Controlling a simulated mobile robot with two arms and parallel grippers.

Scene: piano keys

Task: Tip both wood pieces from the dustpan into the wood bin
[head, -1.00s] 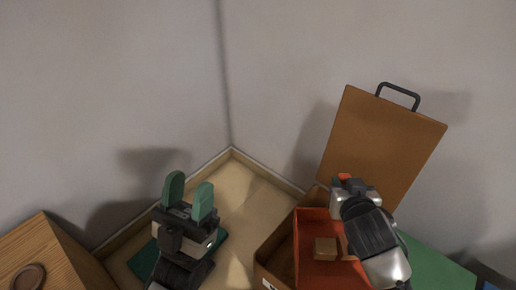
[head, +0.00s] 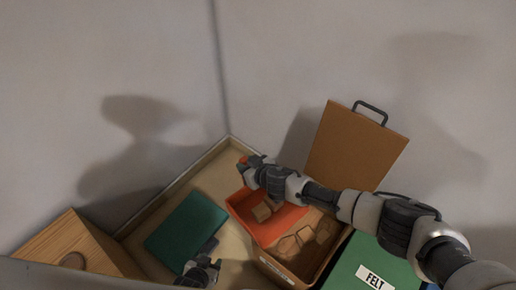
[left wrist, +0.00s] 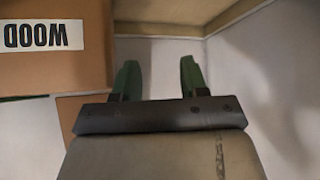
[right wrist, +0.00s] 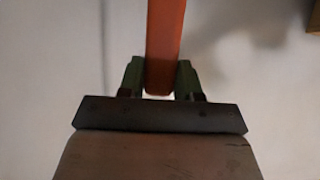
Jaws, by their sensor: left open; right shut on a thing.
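The orange dustpan (head: 285,222) is tilted at the left of the brown wood bin (head: 312,277), partly over its opening. One wood piece (head: 262,212) shows in the dustpan, near my right gripper. Light wooden shapes (head: 323,232) lie inside the bin; I cannot tell them apart clearly. My right gripper (head: 250,165) is shut on the dustpan's orange handle, which also shows between its fingers in the right wrist view (right wrist: 165,40).
The bin's brown lid (head: 355,145) stands open against the wall. A green FELT box (head: 350,265) stands right of the bin. A dark green flat piece (head: 187,232) lies on the tray floor at left. A wooden box (head: 75,245) stands at the far left.

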